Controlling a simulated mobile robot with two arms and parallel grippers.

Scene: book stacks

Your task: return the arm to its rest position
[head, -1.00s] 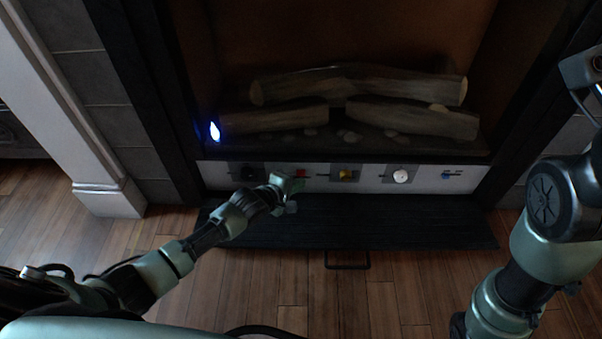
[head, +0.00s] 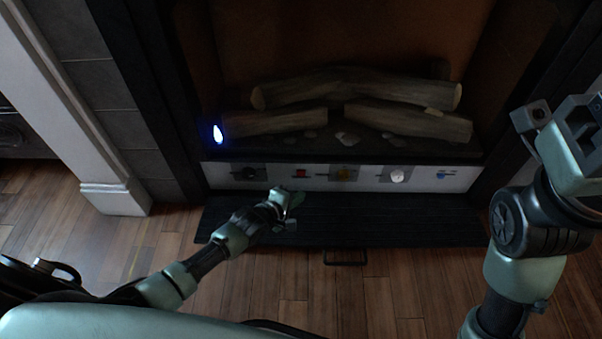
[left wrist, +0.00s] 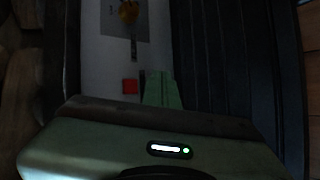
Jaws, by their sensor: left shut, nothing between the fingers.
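My left arm comes in from the lower left in the head view. Its gripper (head: 290,202) is shut and empty, over the dark ledge in front of the fireplace control panel (head: 214,172). In the left wrist view the green shut fingers (left wrist: 162,90) show beside a red button (left wrist: 130,87), with a yellow knob (left wrist: 128,11) further along the panel.
The fireplace holds several logs (head: 365,85) and a small blue-white flame (head: 217,133) at the left. The panel also has a black knob (head: 249,173), a white knob (head: 397,175) and a blue control (head: 442,175). The dark ledge (head: 400,225) has a handle (head: 345,262). Wooden floor (head: 270,290) lies clear in front.

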